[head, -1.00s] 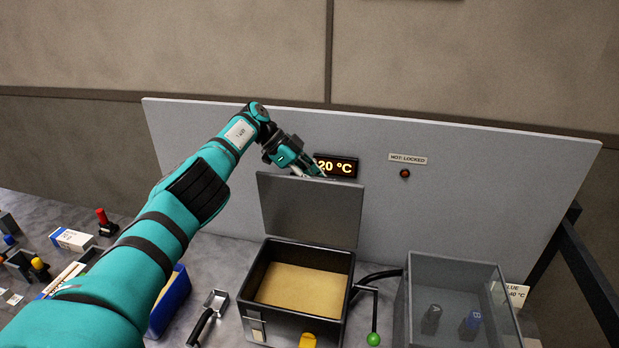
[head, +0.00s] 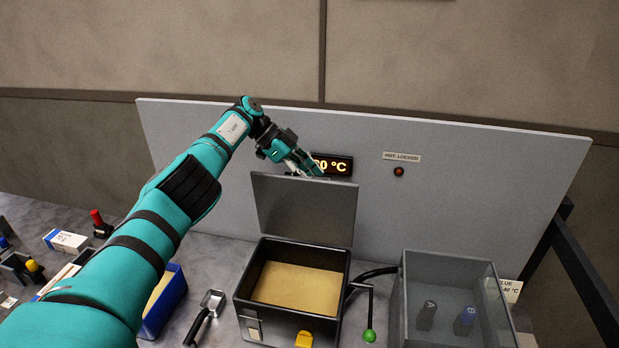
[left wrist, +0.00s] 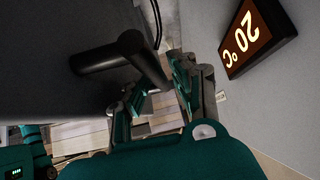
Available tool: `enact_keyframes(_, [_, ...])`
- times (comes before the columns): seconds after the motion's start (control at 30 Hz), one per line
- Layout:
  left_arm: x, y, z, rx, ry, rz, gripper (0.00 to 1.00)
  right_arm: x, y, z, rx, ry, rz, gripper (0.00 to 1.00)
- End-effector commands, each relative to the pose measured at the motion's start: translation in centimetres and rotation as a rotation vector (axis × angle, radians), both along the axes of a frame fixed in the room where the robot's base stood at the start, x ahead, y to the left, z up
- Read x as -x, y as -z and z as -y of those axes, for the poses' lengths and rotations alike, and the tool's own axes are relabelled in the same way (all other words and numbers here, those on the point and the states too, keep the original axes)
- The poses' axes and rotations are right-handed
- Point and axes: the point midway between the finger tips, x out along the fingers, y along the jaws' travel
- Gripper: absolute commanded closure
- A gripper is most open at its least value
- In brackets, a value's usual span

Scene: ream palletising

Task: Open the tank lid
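The tank (head: 248,310) is a dark box with a tan surface inside. Its grey lid (head: 305,212) stands upright at the back edge, so the tank is open on top. My left gripper (head: 308,168) is at the lid's top edge, in front of the display. In the left wrist view the lid's black bar handle (left wrist: 108,58) reaches toward the fingers (left wrist: 158,100), which are spread with a visible gap and not closed on the handle. My right gripper is in neither view.
A temperature display (head: 332,165) reads 20 °C on the grey back panel (head: 450,190). A clear-sided bath (head: 400,300) with bottles A and B stands right of the tank, beside a green-knobbed lever (head: 369,336). A blue bin (head: 165,305) and a scoop (head: 207,312) lie left.

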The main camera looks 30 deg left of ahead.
Motion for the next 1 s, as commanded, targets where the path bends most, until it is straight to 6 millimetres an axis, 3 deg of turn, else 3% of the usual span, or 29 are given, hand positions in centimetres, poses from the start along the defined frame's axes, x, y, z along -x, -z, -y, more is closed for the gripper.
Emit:
enact_keyframes(0.3, [-0.1,-7.0,0.0,0.001,-0.001,0.006,0.75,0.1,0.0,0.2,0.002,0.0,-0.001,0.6])
enact_keyframes(0.6, [0.0,-8.8,0.0,0.001,-0.002,0.001,0.75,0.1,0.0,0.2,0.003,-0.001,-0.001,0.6])
enact_keyframes(1.0, [0.1,-9.1,0.0,0.001,0.0,0.002,0.75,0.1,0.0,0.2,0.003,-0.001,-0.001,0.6])
